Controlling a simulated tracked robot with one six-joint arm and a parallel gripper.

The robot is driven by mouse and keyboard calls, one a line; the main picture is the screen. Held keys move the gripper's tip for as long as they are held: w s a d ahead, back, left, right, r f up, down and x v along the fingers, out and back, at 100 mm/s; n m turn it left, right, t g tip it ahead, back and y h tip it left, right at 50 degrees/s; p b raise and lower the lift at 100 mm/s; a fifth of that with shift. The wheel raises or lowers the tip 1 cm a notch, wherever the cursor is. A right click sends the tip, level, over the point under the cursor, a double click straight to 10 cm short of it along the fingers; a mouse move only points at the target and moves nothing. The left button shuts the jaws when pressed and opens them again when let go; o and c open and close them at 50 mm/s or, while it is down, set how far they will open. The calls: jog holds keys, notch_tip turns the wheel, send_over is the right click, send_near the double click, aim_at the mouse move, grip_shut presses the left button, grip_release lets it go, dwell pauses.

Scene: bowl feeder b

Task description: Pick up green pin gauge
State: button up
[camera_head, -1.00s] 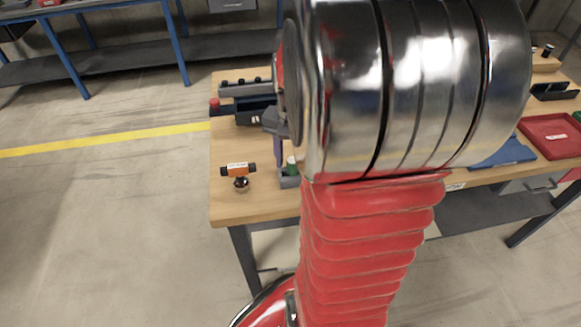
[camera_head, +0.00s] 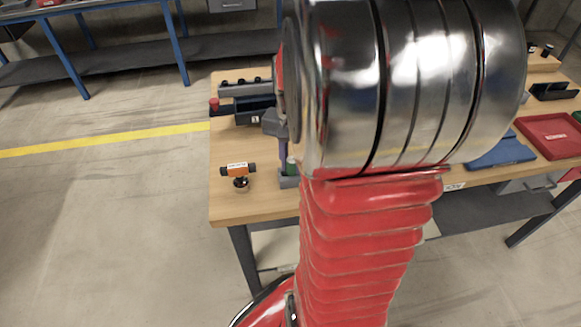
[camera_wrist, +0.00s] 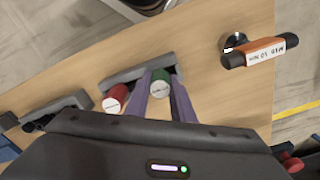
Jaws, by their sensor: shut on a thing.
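The green pin gauge (camera_wrist: 160,86) is a short green cylinder with a pale end cap, seen in the wrist view between the two purple fingers of my gripper (camera_wrist: 160,92). The fingers are shut on it. It is still at the grey holder (camera_wrist: 122,77); whether it is raised clear of it I cannot tell. A red pin gauge (camera_wrist: 115,98) stands in the same holder, just left of the fingers. In the head view the green gauge (camera_head: 292,166) shows at the left edge of my arm, which hides most of the gripper.
An orange-labelled tool with black ends (camera_head: 238,170) lies near the table's left edge; it also shows in the wrist view (camera_wrist: 260,52). A grey rack (camera_head: 246,89) stands behind. A blue tray (camera_head: 500,152) and a red tray (camera_head: 548,138) are to the right.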

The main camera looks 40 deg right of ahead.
grip_shut()
notch_tip(320, 180, up, 10)
jog(key=shift+r, duration=0.1)
dwell(0.5)
dwell(0.5)
